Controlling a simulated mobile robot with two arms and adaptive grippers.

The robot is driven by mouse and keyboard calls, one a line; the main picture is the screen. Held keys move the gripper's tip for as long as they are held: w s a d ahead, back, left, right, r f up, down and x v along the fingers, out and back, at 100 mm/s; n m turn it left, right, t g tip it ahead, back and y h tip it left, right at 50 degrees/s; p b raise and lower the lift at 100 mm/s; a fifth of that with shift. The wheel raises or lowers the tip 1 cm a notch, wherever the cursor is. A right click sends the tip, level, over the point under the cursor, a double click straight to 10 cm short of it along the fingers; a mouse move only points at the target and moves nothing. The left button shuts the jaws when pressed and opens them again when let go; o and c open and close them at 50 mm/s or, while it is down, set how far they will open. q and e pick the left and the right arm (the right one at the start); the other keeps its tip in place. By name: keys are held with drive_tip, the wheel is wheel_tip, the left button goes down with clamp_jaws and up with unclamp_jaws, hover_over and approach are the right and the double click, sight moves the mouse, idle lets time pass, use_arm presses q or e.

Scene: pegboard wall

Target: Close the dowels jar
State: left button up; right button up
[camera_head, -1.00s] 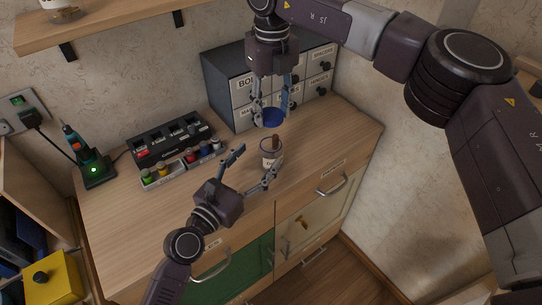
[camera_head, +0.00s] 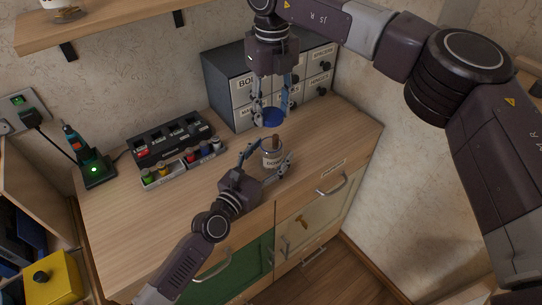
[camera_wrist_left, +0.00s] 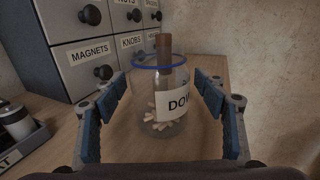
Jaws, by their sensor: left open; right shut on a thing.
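The dowels jar (camera_head: 272,158) is clear with a white label and stands upright on the worktop. In the left wrist view the jar (camera_wrist_left: 172,118) has a blue rim, small dowels at its bottom and a brown stick rising out of its mouth. My left gripper (camera_head: 267,154) is open, with its fingers on either side of the jar; in the left wrist view gaps show between the fingers and the glass. My right gripper (camera_head: 271,112) points down above the jar and is shut on a blue lid (camera_head: 271,118), held clear of the jar's mouth.
A grey drawer cabinet (camera_head: 226,82) with labelled drawers stands behind the jar. A black charger rack (camera_head: 163,138) and a tray of small coloured pots (camera_head: 184,165) lie to the left. The worktop's front left is clear.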

use_arm(q)
drive_tip(key=shift+c, duration=0.7)
drive_tip(key=c, duration=1.7)
drive_tip(key=shift+o, duration=0.2)
use_arm(e)
hover_over(272, 134)
drive_tip(key=s, duration=0.3)
drive_tip(key=shift+w+f, duration=0.15)
drive_tip(key=shift+f, duration=2.3)
drive_tip(key=shift+f, duration=0.9)
drive_tip(key=shift+f, duration=0.55)
use_arm(q)
drive_tip(key=shift+r, duration=0.1)
use_arm(e)
drive_tip(key=shift+f, duration=0.35)
drive_tip(key=shift+c, duration=0.3)
drive_tip(key=shift+r, duration=0.1)
use_arm(q)
drive_tip(key=shift+w, duration=0.1)
use_arm(e)
drive_tip(key=shift+r, duration=0.4)
